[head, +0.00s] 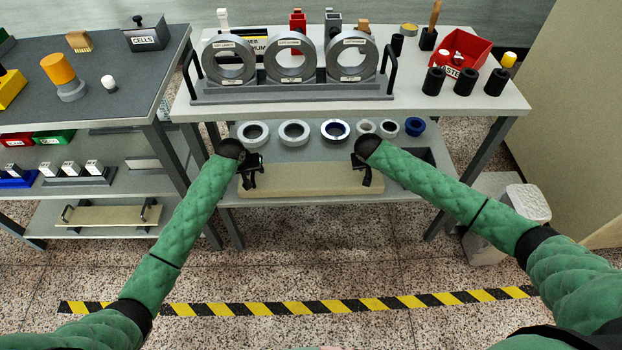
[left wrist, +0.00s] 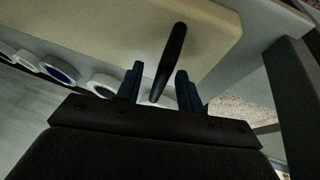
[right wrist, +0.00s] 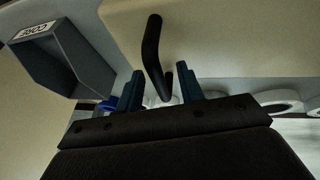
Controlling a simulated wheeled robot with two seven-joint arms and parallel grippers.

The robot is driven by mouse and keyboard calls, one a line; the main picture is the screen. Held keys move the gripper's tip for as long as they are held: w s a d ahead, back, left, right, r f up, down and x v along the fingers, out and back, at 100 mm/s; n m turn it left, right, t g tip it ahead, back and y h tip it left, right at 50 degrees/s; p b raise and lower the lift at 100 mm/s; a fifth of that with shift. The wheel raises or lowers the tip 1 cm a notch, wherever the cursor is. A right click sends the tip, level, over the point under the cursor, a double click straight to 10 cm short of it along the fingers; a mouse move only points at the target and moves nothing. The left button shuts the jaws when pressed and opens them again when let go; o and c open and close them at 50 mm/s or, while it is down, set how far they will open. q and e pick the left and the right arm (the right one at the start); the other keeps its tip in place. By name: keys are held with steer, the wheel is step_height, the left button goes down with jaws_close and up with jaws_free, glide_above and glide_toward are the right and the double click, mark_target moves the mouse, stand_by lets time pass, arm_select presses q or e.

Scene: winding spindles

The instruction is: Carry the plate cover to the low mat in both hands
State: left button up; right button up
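The plate cover appears to be the long beige slab (head: 310,181) on the lower shelf of the middle table, with a dark handle at each end. My left gripper (head: 250,180) is at its left end. In the left wrist view a black bar handle (left wrist: 171,60) lies between the open fingers (left wrist: 158,88), with gaps on both sides. My right gripper (head: 367,177) is at the right end. In the right wrist view the other black handle (right wrist: 152,45) lies between the open fingers (right wrist: 159,90). I cannot identify the low mat with certainty.
Several rings (head: 294,133) sit behind the slab on the shelf. The tabletop (head: 440,108) with a ring stand (head: 290,90) is above my grippers. A similar beige board (head: 108,215) with dark handles lies on the low left shelf. Floor in front is clear, with striped tape (head: 300,306).

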arm_select(q)
jaws_close()
arm_select(e)
jaws_close()
stand_by(1.3)
